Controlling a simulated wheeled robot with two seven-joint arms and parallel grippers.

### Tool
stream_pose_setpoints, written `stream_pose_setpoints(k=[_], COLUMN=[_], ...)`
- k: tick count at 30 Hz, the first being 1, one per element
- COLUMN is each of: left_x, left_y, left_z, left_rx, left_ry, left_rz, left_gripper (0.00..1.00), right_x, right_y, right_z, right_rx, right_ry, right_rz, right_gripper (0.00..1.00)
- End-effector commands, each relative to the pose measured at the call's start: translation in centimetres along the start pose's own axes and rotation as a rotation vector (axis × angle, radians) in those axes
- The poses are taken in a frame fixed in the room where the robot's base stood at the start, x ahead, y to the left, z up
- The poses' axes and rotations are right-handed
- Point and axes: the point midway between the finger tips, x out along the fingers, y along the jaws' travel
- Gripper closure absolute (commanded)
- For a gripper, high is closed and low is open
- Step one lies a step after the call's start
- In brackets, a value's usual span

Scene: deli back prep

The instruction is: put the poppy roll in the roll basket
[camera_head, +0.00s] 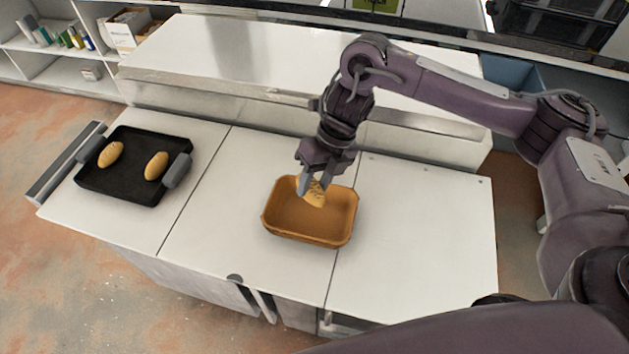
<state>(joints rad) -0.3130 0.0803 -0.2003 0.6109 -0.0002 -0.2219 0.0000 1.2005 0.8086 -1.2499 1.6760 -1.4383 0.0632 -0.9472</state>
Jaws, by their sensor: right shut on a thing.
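The roll basket (290,239) is an orange-brown open tub in the middle of the white counter. My right gripper (312,188) points down over its back part and is shut on a golden roll with dark specks, the poppy roll (316,197). The roll shows against the basket's inside, below the fingertips. I cannot tell whether it touches the basket floor. The fingers hide part of the roll. My left gripper is not in view.
A black tray (128,188) with grey handles stands at the counter's left, holding two plain golden rolls (157,165). A raised white ledge (240,65) runs behind the counter. The counter right of the basket (430,235) is clear.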

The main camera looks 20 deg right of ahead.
Motion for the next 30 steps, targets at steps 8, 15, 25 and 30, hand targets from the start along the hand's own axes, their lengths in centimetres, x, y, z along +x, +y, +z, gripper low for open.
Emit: stream_pose_setpoints(k=[8, 15, 25, 30], left_x=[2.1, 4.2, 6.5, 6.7], left_y=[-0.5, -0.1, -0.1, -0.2], left_z=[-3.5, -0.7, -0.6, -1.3], left_rx=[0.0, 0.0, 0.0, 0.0], left_ry=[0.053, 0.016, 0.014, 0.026], left_rz=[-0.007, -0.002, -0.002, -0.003], left_gripper=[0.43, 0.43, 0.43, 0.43], right_x=[2.6, 4.8, 7.5, 7.8], right_y=[-0.9, -1.8, -2.8, -3.0], right_z=[0.0, 0.1, 0.1, 0.1], right_rx=[-0.001, -0.001, -0.001, -0.002], right_ry=[0.0, 0.0, -0.001, -0.001], right_rz=[0.001, 0.001, 0.0, 0.0], right_gripper=[0.85, 0.85, 0.85, 0.85])
